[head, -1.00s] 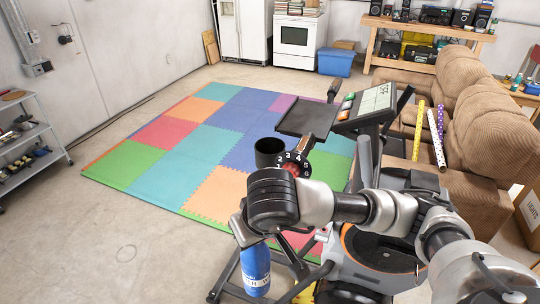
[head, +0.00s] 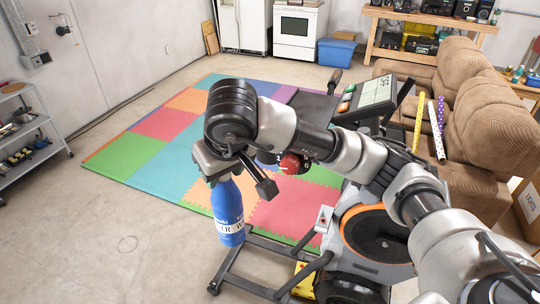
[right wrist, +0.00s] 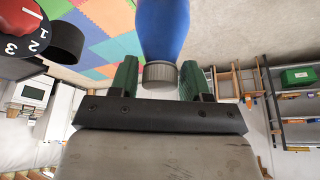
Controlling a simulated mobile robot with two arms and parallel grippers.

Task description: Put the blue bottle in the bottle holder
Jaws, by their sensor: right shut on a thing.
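The blue bottle (head: 228,212) has a white label band and hangs nearly upright below my right gripper (head: 219,174), left of the exercise bike. In the right wrist view, my right gripper (right wrist: 158,80) has its green fingers either side of the bottle's grey cap, and the blue body of the bottle (right wrist: 163,25) extends away from it. The black cup-shaped bottle holder (right wrist: 66,41) shows at the upper left of the wrist view, beside the red dial and apart from the bottle. In the head view my right arm hides the holder. My left gripper is not in view.
The bike's red dial (head: 290,163), black tray (head: 312,107) and console (head: 366,96) stand close to my right arm. A brown recliner (head: 480,110) is on the right. Bare concrete floor lies to the left, with a coloured foam mat (head: 150,180) beyond.

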